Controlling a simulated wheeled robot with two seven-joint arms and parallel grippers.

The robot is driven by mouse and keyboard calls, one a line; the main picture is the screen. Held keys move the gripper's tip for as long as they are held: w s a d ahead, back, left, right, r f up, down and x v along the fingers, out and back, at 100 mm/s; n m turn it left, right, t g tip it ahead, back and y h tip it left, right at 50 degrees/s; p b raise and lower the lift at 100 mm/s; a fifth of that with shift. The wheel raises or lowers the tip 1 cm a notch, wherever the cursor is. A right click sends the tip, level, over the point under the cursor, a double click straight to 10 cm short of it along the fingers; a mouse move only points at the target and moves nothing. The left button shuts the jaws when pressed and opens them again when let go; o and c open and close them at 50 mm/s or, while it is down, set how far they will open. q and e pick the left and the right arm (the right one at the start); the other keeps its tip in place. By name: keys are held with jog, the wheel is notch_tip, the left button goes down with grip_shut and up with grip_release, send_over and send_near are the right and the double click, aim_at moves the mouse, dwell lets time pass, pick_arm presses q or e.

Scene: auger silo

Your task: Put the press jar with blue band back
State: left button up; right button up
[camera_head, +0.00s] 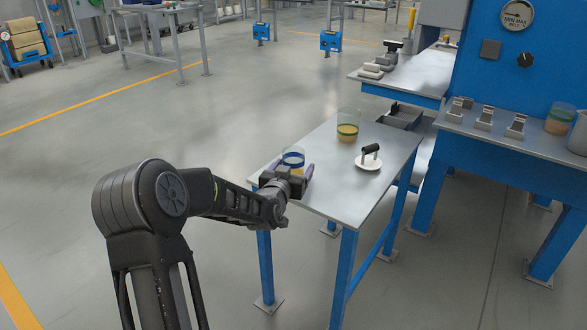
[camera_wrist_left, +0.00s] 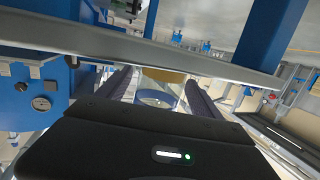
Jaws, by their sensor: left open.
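A clear jar with a blue band (camera_head: 293,158) and yellowish contents stands near the left end of the small grey-topped table (camera_head: 330,196). My left gripper (camera_head: 287,176) is at this jar, with its open fingers on either side of it. The left wrist view also shows the jar (camera_wrist_left: 157,97) between the two dark fingers (camera_wrist_left: 160,92). The gripper partly hides the jar's lower part in the head view. I cannot tell whether a finger touches it. My right gripper is not in view.
At right, a blue machine bench (camera_head: 500,135) carries metal blocks, another jar (camera_head: 559,119) and a grey pot (camera_head: 579,135). Open floor lies left.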

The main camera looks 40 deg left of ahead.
pick_arm(q)
jog(key=shift+r, duration=0.1)
jog(key=shift+s+r, duration=0.1)
jog(key=shift+r, duration=0.05)
jog(key=p+v, duration=0.2)
jog(key=v, duration=0.9)
jog(key=shift+s, duration=0.4)
jog(key=shift+d, duration=0.1)
